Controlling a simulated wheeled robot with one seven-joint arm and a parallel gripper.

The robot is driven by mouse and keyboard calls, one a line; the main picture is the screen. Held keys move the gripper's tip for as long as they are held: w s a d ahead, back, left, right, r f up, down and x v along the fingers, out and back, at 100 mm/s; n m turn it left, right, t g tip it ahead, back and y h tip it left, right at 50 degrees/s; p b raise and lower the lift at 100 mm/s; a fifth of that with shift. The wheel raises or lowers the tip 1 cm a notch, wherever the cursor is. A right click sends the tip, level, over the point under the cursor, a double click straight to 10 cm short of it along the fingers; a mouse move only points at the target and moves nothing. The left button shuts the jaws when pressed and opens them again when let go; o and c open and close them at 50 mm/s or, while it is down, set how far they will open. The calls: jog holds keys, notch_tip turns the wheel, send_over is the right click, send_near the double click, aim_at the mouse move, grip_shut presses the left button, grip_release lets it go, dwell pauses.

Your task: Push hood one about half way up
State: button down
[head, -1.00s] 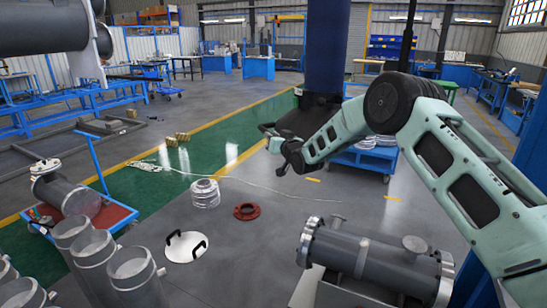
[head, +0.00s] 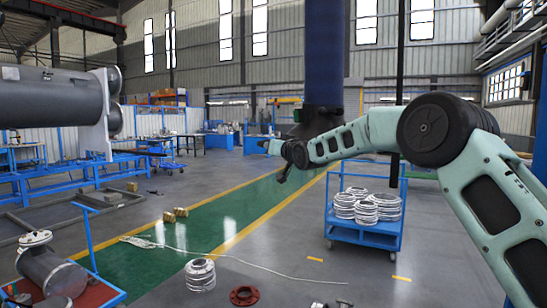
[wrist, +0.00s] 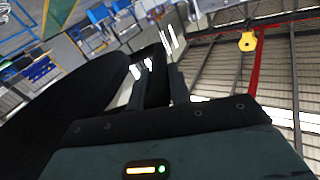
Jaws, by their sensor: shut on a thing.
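Hood one (head: 314,122) is a dark hood at the lower end of a thick blue hanging duct (head: 325,50), in the middle of the head view. My arm reaches in from the right, and my gripper (head: 267,143) is at the hood's lower left side. In the wrist view the hood (wrist: 75,105) is a large black curved shape on the left, and my gripper (wrist: 153,75) is shut on a dark part beside it. I take this to be the hood's edge or handle; the exact contact is hard to see.
A blue cart (head: 365,232) with several metal coils stands below and right of the hood. A large grey vessel (head: 50,95) is at the left. A dark vertical pole (head: 400,90) stands right of the duct. The green floor lane (head: 215,225) is mostly clear.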

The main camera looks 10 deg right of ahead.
jog(key=shift+r, duration=0.3)
jog(key=c, duration=1.3)
grip_release()
jog(key=shift+f, duration=0.15)
jog(key=shift+s+d+f, duration=0.1)
jog(key=shift+s, duration=0.1)
jog(key=b+v, duration=0.8)
jog(key=v, duration=0.9)
jog(key=shift+b, duration=0.35)
